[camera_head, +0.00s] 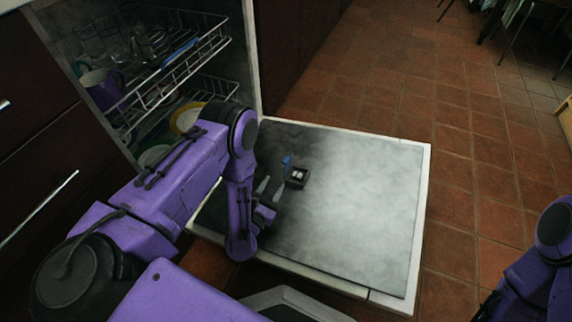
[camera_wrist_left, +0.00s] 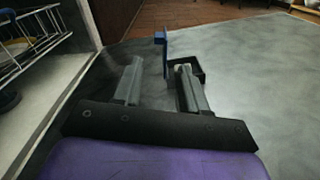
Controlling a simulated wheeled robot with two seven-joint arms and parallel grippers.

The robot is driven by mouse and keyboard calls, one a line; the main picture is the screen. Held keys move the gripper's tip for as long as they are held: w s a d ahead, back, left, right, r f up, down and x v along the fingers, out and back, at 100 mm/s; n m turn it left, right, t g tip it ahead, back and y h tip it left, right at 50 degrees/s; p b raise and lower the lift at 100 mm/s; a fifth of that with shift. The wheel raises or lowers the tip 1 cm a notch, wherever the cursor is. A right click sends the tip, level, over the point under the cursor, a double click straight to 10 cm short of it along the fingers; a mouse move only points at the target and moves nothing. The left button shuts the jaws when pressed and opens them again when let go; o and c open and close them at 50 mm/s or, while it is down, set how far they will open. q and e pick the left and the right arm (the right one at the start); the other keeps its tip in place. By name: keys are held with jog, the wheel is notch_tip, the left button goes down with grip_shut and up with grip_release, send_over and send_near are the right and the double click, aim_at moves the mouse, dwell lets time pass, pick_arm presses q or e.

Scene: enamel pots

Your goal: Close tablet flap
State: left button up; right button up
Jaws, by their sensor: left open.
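The tablet compartment (camera_head: 298,176) is a small dark box with something pale inside, set in the open dishwasher door. Its blue flap (camera_head: 286,160) stands up, open, at the compartment's left side. My left gripper (camera_head: 270,187) is open and empty, low over the door and just left of the compartment. In the left wrist view the flap (camera_wrist_left: 166,55) rises beyond the fingertips, between the two fingers. The right finger there covers part of the compartment (camera_wrist_left: 200,70). I cannot tell whether a finger touches the flap. My right gripper is not in view.
The dishwasher door (camera_head: 375,210) lies open and flat, its right part clear. Wire racks (camera_head: 170,85) hold a purple mug (camera_head: 100,88), a yellow-rimmed plate (camera_head: 186,118) and glasses behind my left arm. Tiled floor (camera_head: 440,95) lies beyond the door.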

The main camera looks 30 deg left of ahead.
aim_at(284, 162)
pick_arm(q)
jog(key=shift+w+r+n+t, duration=0.1)
jog(key=shift+w+n+t, duration=0.25)
jog(key=shift+n, duration=0.55)
jog(key=w+b, duration=0.1)
jog(key=w, duration=0.2)
jog(key=w+b, duration=0.1)
jog(key=w, duration=0.2)
jog(key=w+b, duration=0.1)
jog(key=w, duration=0.2)
jog(key=shift+w+a+b, duration=0.1)
jog(key=shift+a+b, duration=0.25)
jog(key=shift+w+r, duration=0.1)
jog(key=shift+w, duration=0.55)
grip_shut()
pick_arm(e)
jog(key=s+f+n+g, duration=0.1)
jog(key=s, duration=0.1)
jog(key=s+f+n+g+y, duration=0.1)
jog(key=s+f+n+g, duration=0.1)
jog(key=shift+s+a+f+g+y, duration=0.1)
jog(key=shift+a+f+g+y, duration=0.05)
jog(key=shift+g+y, duration=0.15)
